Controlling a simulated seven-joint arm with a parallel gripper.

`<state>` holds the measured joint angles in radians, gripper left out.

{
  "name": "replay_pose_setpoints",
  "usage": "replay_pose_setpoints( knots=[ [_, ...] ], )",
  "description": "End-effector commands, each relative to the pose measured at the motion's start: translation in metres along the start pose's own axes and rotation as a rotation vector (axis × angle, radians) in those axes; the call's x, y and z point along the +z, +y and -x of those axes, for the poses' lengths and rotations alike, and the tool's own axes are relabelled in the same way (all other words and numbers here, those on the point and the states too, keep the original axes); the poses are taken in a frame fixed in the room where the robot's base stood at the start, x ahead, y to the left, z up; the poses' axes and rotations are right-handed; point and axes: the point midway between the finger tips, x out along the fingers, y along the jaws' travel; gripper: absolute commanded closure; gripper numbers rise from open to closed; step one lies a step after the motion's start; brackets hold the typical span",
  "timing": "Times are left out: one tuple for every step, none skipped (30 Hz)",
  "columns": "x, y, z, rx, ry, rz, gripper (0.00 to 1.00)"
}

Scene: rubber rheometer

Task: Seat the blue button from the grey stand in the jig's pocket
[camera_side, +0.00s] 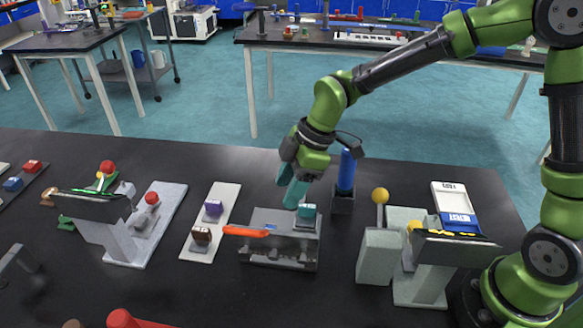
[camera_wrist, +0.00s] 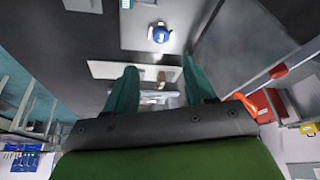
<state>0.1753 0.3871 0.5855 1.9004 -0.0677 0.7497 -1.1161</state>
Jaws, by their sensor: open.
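The grey jig (camera_side: 262,250) stands at the middle of the black bench in the side view, with an orange lever (camera_side: 245,231) reaching left from it. The jig's pocket is not clear; a small blue patch (camera_side: 269,227) shows near the lever's inner end.
A white plate (camera_side: 222,224) with a purple piece (camera_side: 213,208) and a brown piece (camera_side: 201,235) lies left of the jig. A blue cylinder (camera_side: 346,170) stands upright in a dark block close on the right. A grey device (camera_side: 380,255) stands farther right.

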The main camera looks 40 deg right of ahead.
Motion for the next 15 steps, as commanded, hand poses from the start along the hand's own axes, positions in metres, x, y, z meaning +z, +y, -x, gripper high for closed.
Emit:
replay_pose_setpoints(
  knots=[
    [0.0, 0.001, 0.009, 0.003, 0.001, -0.002, 0.46],
    [0.0, 0.001, 0.013, 0.004, 0.001, -0.001, 0.46],
    [0.0, 0.001, 0.018, 0.002, 0.001, -0.001, 0.46],
    [0.0, 0.0, 0.021, 0.002, 0.001, -0.001, 0.46],
    [0.0, 0.0, 0.024, 0.002, 0.001, -0.001, 0.46],
    [0.0, 0.0, 0.027, 0.001, 0.0, -0.002, 0.46],
    [0.0, 0.0, 0.029, 0.003, -0.001, -0.005, 0.46],
    [0.001, -0.001, 0.031, 0.007, -0.003, -0.011, 0.46],
    [0.003, -0.002, 0.036, 0.018, -0.01, -0.029, 0.46],
    [0.006, -0.002, 0.04, 0.029, -0.016, -0.049, 0.46],
    [0.009, -0.003, 0.046, 0.046, -0.023, -0.078, 0.46],
    [0.015, -0.005, 0.054, 0.074, -0.034, -0.126, 0.46],
    [0.021, -0.007, 0.062, 0.099, -0.041, -0.174, 0.46],
    [0.028, -0.009, 0.072, 0.129, -0.045, -0.229, 0.46],
    [0.037, -0.012, 0.086, 0.171, -0.047, -0.31, 0.46]
  ],
)
